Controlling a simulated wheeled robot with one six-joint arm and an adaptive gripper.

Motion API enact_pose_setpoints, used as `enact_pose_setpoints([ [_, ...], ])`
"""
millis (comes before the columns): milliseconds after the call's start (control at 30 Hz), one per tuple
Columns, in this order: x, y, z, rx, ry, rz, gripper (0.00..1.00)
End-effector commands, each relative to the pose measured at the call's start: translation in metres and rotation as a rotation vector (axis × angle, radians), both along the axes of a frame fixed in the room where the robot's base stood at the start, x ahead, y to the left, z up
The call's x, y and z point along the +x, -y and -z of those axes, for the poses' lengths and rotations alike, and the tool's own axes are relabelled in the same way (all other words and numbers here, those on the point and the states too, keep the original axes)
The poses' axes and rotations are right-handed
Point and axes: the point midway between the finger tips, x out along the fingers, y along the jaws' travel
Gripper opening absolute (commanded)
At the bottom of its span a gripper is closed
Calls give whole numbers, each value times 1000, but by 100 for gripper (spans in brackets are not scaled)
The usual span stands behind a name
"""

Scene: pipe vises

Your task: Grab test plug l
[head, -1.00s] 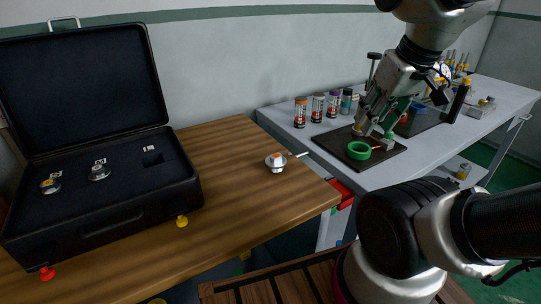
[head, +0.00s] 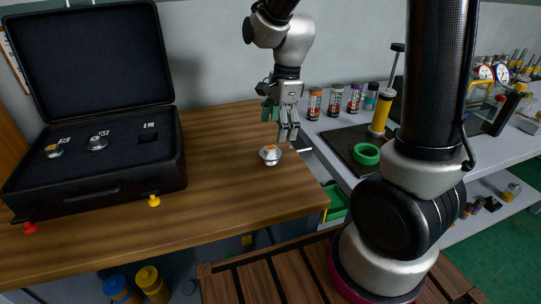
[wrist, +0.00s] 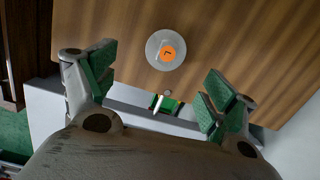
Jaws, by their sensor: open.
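A round silver test plug (head: 270,154) with an orange top stands on the wooden table near its right end. In the wrist view the plug (wrist: 155,44) shows as a pale disc, and its orange top carries a dark mark like an L. My gripper (head: 288,135) points down at the table's right side, just right of and behind the plug in the head view. It is open and empty. In the wrist view its green-padded fingers (wrist: 160,86) are spread wide, with the plug beyond the tips and between their lines. The plug's underside is hidden.
An open black case (head: 90,185) on the table's left holds two other plugs (head: 97,142) and an empty square recess (head: 148,137). A grey bench (head: 315,140) at right bears several cylinders, a black mat (head: 345,150) and a green ring (head: 366,154). Bare tabletop lies left of the plug.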

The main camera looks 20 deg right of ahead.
Motion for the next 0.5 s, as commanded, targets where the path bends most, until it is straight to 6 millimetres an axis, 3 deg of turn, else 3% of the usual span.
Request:
enact_pose_setpoints([
  [167, 5, -9, 20, -1, -32, 82, 85],
  [500, 9, -15, 65, -1, -34, 85, 85],
])
